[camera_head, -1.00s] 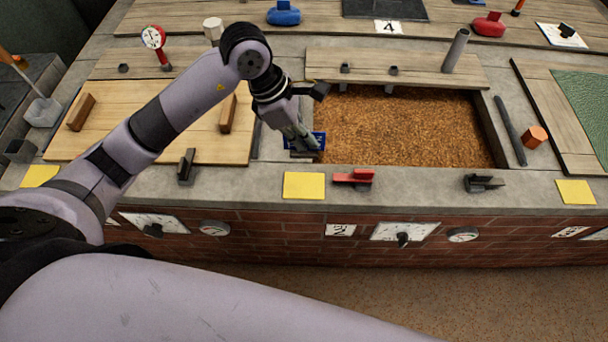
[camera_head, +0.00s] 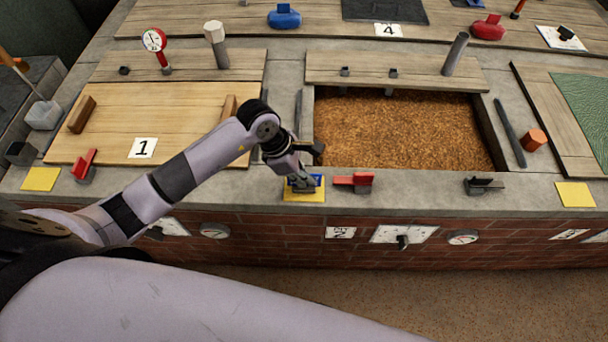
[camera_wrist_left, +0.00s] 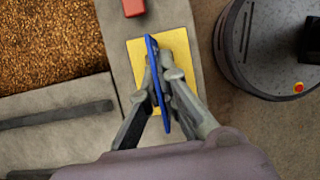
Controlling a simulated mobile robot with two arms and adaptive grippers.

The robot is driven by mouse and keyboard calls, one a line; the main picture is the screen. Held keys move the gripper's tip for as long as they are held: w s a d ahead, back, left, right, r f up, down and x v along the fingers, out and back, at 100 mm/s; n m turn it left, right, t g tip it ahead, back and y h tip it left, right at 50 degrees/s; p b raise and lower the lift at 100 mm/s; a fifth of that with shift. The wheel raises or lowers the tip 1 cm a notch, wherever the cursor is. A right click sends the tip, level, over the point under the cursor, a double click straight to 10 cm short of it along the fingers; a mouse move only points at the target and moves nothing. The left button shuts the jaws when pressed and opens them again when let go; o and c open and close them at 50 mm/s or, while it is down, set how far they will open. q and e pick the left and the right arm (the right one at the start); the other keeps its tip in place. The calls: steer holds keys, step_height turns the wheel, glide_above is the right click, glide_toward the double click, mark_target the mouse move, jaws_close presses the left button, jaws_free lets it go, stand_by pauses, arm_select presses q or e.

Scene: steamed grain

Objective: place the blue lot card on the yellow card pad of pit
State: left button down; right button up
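The blue lot card (camera_head: 317,181) is in my left gripper (camera_head: 303,182), over the yellow card pad (camera_head: 303,197) in front of the open grain pit (camera_head: 400,130). In the left wrist view, the fingers (camera_wrist_left: 163,95) are shut on the blue card (camera_wrist_left: 155,70), which stands edge-on to the camera. The yellow pad (camera_wrist_left: 183,48) lies behind it. I cannot tell whether the card touches the pad. My right gripper is not in view.
A red-handled lever (camera_head: 354,181) stands just right of the pad. Other yellow pads lie at the left (camera_head: 41,179) and right (camera_head: 575,194) on the stone ledge. A wooden lid marked 1 (camera_head: 190,115) lies left of the grain.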

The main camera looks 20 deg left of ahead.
arm_select(q)
steer(key=c, duration=2.3)
jaws_free()
steer(key=o, duration=0.5)
steer(key=shift+r, duration=0.15)
steer(key=v, duration=1.2)
